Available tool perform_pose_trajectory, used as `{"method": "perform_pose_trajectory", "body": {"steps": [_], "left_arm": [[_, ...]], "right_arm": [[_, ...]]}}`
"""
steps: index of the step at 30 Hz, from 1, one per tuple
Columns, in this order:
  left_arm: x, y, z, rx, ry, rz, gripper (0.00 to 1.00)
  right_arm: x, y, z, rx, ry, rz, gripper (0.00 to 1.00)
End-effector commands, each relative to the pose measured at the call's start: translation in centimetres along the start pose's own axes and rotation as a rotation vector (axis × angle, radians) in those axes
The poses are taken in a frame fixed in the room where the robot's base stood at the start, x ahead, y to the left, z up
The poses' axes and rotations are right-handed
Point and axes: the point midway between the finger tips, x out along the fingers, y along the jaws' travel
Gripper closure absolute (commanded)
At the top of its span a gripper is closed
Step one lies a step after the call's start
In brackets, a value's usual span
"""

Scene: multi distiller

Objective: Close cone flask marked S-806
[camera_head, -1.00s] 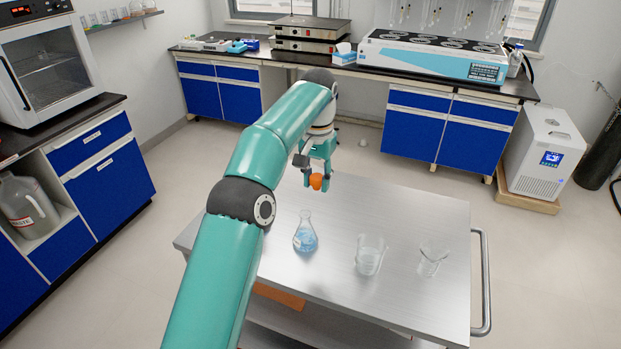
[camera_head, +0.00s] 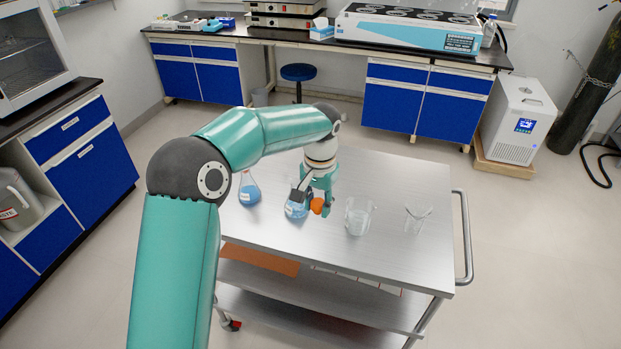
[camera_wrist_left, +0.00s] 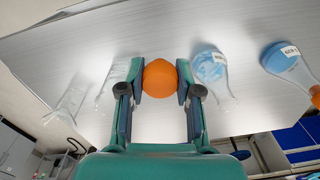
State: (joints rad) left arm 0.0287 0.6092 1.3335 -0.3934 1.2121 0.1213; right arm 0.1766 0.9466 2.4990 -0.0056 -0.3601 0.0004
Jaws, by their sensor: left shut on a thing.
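My left gripper (camera_head: 319,206) is shut on an orange stopper (camera_head: 317,205), which also shows between the fingers in the left wrist view (camera_wrist_left: 160,78). A cone flask with blue liquid (camera_head: 294,210) stands on the metal cart just left of the gripper, partly hidden by it; it also shows in the left wrist view (camera_wrist_left: 210,68). In the left wrist view this flask (camera_wrist_left: 280,58) seems to have an orange stopper at the frame edge. Both labels are too small to read.
A beaker with clear liquid (camera_head: 358,217) and an empty-looking glass (camera_head: 417,218) stand right of the gripper on the cart (camera_head: 400,265). The cart's back area is clear. Blue cabinets and a bench (camera_head: 410,95) are behind.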

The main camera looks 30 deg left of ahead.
Motion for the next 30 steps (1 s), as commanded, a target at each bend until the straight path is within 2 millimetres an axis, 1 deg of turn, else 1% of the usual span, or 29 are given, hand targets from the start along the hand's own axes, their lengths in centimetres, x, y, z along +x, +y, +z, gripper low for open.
{"method": "perform_pose_trajectory", "body": {"steps": [1,6,9,12,15,22,23,24,25,30], "left_arm": [[1.6,1.1,1.1,0.021,-0.009,-0.001,0.83],[6.4,4.5,4.2,0.053,-0.006,0.004,0.83],[8.8,6.1,5.6,0.053,-0.006,0.011,0.83],[10.5,7.4,6.3,0.033,-0.004,0.016,0.83],[11.0,7.9,6.2,0.011,-0.001,0.018,0.83],[11.1,8.0,6.1,0.006,-0.001,0.018,0.83],[11.1,8.0,6.1,0.006,-0.001,0.018,0.83],[11.1,8.0,6.1,0.006,-0.001,0.018,0.83],[11.1,8.0,6.1,0.006,-0.001,0.018,0.83],[11.1,8.0,6.1,0.008,-0.002,0.017,0.83]], "right_arm": [[0.0,0.0,0.0,0.0,0.0,0.0,0.68],[0.0,0.0,0.0,0.0,0.0,0.0,0.68],[0.0,0.0,0.0,0.0,0.0,0.0,0.68],[0.0,0.0,0.0,0.0,0.0,0.0,0.68],[0.0,0.0,0.0,0.0,0.0,0.0,0.68],[0.0,0.0,0.0,0.0,0.0,0.0,0.68],[0.0,0.0,0.0,0.0,0.0,0.0,0.67],[0.0,0.0,0.0,0.0,0.0,0.0,0.6],[0.0,0.0,0.0,0.0,0.0,0.0,0.58],[0.0,0.0,0.0,0.0,0.0,0.0,0.58]]}}
